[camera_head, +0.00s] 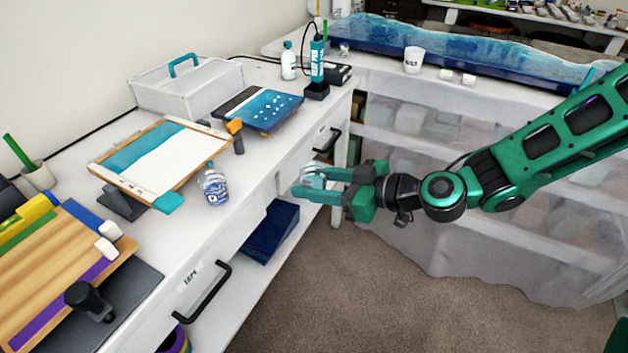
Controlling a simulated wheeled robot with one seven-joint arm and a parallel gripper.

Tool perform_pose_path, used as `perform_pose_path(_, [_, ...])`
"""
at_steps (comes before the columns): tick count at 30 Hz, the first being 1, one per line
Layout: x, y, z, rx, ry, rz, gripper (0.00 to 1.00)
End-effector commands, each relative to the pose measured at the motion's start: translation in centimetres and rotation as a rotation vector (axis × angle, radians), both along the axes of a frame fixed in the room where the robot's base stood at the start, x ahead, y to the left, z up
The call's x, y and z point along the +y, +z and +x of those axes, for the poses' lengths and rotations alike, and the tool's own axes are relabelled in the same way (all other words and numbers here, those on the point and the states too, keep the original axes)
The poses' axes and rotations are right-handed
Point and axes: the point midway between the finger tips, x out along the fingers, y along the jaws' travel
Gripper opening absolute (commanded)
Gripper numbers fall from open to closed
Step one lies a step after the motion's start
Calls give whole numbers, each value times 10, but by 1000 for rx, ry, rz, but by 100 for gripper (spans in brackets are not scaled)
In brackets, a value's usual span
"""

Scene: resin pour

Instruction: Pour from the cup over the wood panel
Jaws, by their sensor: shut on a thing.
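My gripper (309,183) is at the middle of the head view, out past the workbench's front edge. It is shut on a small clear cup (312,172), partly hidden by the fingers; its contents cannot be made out. A wood-edged panel (190,162) with a white face and a teal band rests on a dark stand on the bench, left of my gripper and apart from it. A teal piece sits at its near corner. Another wood panel (50,268) with purple and green stripes lies at the lower left.
A clear bottle (213,187) stands between the white panel and the bench edge. Drawer handles (203,292) jut from the bench front. Open carpet lies below my arm.

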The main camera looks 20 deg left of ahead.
Motion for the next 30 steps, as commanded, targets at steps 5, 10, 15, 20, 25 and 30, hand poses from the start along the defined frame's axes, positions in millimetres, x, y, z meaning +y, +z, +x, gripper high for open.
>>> perform_pose_path(5, [1,13,0,-5,1,0,18])
perform_pose_path(10, [1,27,0,-4,1,-1,18])
perform_pose_path(15, [1,41,0,-5,1,-1,18])
perform_pose_path(20, [1,49,0,-3,1,0,18])
perform_pose_path(25, [1,50,0,-1,1,1,18])
perform_pose_path(30, [-8,48,12,1,-31,1,18])
